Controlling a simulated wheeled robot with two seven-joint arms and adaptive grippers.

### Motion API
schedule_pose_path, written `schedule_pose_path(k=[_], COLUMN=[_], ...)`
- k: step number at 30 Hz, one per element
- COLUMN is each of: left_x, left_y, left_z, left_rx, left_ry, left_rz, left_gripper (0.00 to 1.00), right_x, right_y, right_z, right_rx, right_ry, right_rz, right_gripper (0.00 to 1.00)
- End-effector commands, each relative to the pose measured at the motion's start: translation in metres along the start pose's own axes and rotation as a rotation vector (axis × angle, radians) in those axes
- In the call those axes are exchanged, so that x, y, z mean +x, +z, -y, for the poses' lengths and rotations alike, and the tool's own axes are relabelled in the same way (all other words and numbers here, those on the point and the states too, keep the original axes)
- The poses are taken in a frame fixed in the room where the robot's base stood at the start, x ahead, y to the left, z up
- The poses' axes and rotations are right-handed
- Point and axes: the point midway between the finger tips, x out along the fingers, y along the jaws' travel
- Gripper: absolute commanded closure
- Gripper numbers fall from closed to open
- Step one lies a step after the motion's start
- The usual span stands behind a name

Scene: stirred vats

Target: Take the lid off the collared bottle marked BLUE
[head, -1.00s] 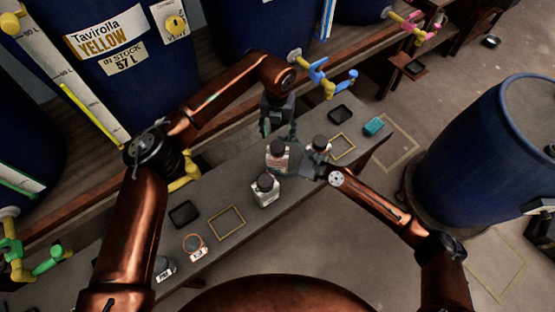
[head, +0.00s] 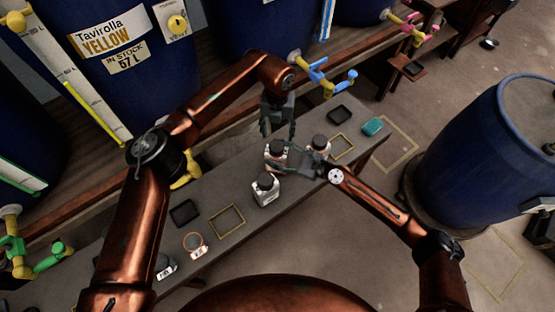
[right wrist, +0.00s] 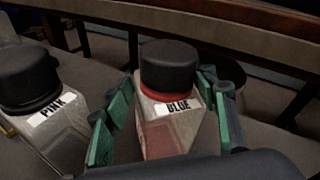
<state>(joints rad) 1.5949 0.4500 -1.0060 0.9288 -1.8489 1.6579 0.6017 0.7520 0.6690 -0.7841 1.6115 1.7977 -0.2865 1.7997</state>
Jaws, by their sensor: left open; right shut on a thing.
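The bottle marked BLUE (right wrist: 170,125) stands upright in the right wrist view, with a black lid (right wrist: 169,64) on it and a red collar below the lid. In the head view this bottle (head: 275,158) stands on the bench. My right gripper (right wrist: 166,118) is shut on its body, one green-padded finger on each side. The lower part of the bottle is hidden by the gripper in the head view. My left gripper (head: 278,130) is open, pointing down just above and behind the bottle's lid, apart from it.
A bottle marked PINK (right wrist: 45,100) stands close on the left in the right wrist view. Another black-lidded bottle (head: 320,146) stands beside my right gripper. A blue valve (head: 318,76) hangs behind.

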Motion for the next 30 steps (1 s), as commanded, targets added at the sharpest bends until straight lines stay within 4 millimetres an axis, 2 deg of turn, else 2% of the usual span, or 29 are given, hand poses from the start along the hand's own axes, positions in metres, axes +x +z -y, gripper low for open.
schedule_pose_path(k=[1,9,20,23,30], left_x=[0.001,0.001,0.000,0.000,0.000], left_y=[0.000,0.000,0.000,0.000,0.000], left_z=[0.000,0.000,0.000,0.000,0.000], left_rx=[0.000,0.000,0.000,0.000,0.000], left_ry=[0.000,0.000,0.000,0.000,0.000], left_rz=[0.000,0.000,0.000,0.000,0.001], left_gripper=[0.46,0.46,0.46,0.46,0.46], right_x=[-0.001,-0.001,-0.005,-0.017,-0.066], right_y=[-0.006,-0.005,-0.004,-0.005,-0.004], right_z=[-0.002,-0.002,-0.001,-0.001,-0.002], right_rx=[0.000,0.001,0.000,0.000,0.000], right_ry=[0.003,0.002,0.001,0.000,0.000], right_rz=[-0.008,-0.007,-0.005,-0.006,-0.007], right_gripper=[0.46,0.27,0.27,0.27,0.27])
